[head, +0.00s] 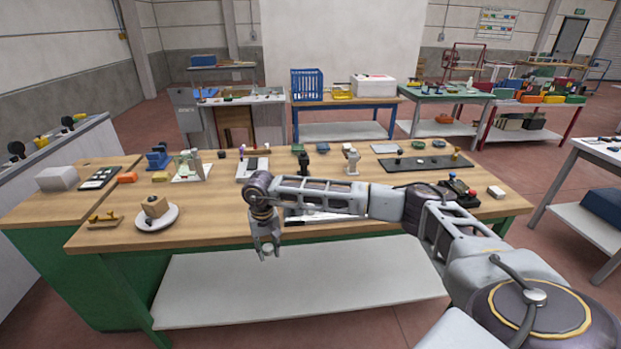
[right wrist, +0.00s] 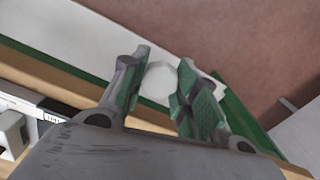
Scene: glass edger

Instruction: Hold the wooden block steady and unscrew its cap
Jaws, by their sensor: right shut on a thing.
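The wooden block (head: 155,207) sits on a white round plate (head: 158,219) at the left front of the bench, with a small dark part on its top. My right gripper (head: 267,249) is in front of the bench's near edge, to the right of the block and well apart from it. It is shut on a small pale round thing, apparently a cap, which shows between the green-padded fingers in the right wrist view (right wrist: 158,80). My left gripper is not in view, and nothing holds the block.
The wooden-topped bench (head: 215,222) has a pale lower shelf (head: 300,285). A small wooden rack (head: 105,220) lies left of the plate. A dark mat (head: 425,163) and several small tools stand farther back. The bench top between plate and gripper is clear.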

